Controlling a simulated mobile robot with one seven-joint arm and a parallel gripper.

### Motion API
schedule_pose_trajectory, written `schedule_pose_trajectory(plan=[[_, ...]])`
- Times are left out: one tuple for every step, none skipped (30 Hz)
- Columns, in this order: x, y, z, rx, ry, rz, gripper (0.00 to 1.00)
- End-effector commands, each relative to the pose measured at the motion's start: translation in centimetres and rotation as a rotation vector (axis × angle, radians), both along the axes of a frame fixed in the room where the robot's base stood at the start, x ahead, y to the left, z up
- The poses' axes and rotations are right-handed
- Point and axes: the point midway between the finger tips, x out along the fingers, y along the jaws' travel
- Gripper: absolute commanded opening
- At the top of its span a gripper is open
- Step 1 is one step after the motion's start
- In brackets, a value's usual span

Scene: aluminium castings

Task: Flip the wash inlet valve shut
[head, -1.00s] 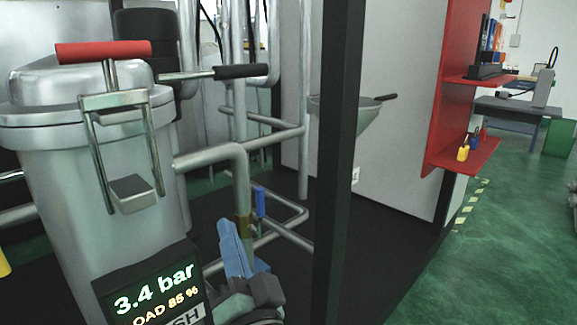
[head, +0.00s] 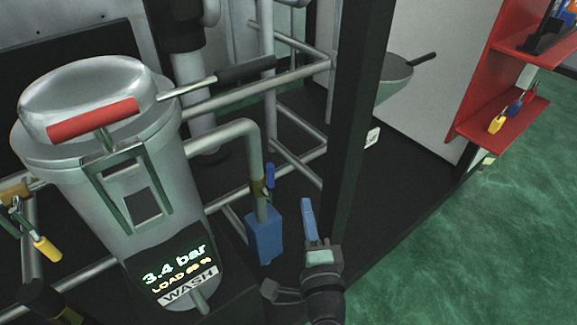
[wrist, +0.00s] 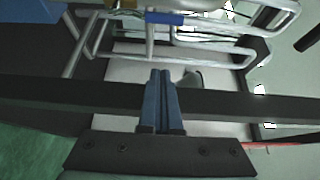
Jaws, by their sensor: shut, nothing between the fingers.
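A valve with a blue lever (head: 269,175) and a brass-coloured body sits on the vertical run of the bent pipe (head: 254,150) beside the steel vessel (head: 80,190). Its lever points up, roughly in line with that pipe. A label reading WASH (head: 190,285) is on the vessel's display. My gripper (head: 307,202) has blue fingers, shut and empty, to the right of the valve and apart from it. In the wrist view the closed fingertips (wrist: 160,74) point at a dark post, and a blue part at the top edge cannot be identified surely.
A dark upright post (head: 355,110) stands just behind my gripper. A blue box (head: 264,234) is below the valve. A black-handled bar (head: 245,70) passes above the pipe. A yellow-handled valve (head: 46,248) is at far left. Green floor at right is open.

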Motion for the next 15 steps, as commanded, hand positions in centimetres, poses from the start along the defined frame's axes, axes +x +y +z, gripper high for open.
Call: schedule_pose_trajectory(plan=[[0.0, 0.0, -0.1, 0.002, 0.001, -0.001, 0.0], [0.0, 0.0, -0.1, 0.002, 0.001, -0.001, 0.0], [0.0, 0.0, -0.1, 0.001, 0.001, -0.001, 0.0], [0.0, 0.0, -0.1, 0.001, 0.001, -0.001, 0.0], [0.0, 0.0, -0.1, 0.001, 0.001, -0.001, 0.0], [0.0, 0.0, -0.1, 0.0, 0.0, -0.001, 0.0], [0.0, 0.0, -0.1, 0.0, 0.0, -0.001, 0.0], [0.0, 0.0, -0.1, 0.0, 0.0, -0.001, 0.0], [0.1, 0.0, -0.1, 0.0, 0.0, 0.0, 0.0], [0.2, 0.0, -0.1, 0.0, 0.0, 0.0, 0.0], [0.3, 0.0, -0.1, -0.001, 0.0, 0.0, 0.0], [0.6, 0.0, 0.0, -0.001, -0.001, 0.0, 0.0], [0.8, 0.1, 0.0, -0.001, -0.001, 0.0, 0.0], [1.2, 0.1, 0.0, -0.001, -0.002, 0.0, 0.0], [1.7, 0.1, 0.0, -0.002, -0.001, 0.0, 0.0]])
